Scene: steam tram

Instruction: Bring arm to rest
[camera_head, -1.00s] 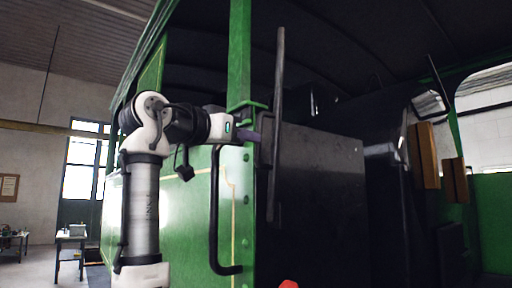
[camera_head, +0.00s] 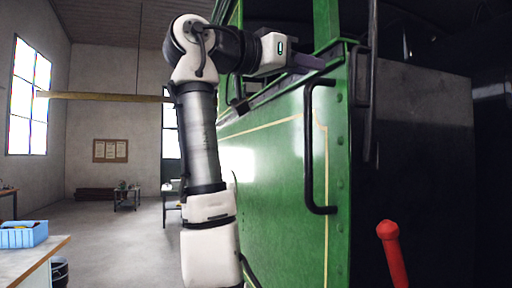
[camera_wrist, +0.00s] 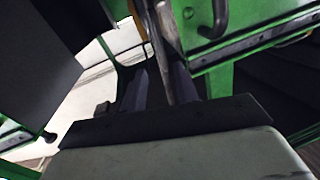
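My white arm stands in front of the green tram side in the head view. My gripper (camera_head: 318,62) points right, beside the green corner post (camera_head: 326,25) and close to a dark upright bar (camera_head: 370,110). In the wrist view my gripper (camera_wrist: 160,85) shows two dark fingers with a gap between them. A grey bar (camera_wrist: 163,45) runs through or just beyond that gap; whether the fingers touch it I cannot tell. I see nothing clearly held.
A black curved handrail (camera_head: 310,150) is fixed to the green tram side (camera_head: 270,165) below my gripper. A workbench (camera_head: 45,262) with a blue crate (camera_head: 22,234) stands at left. Open floor lies between bench and tram.

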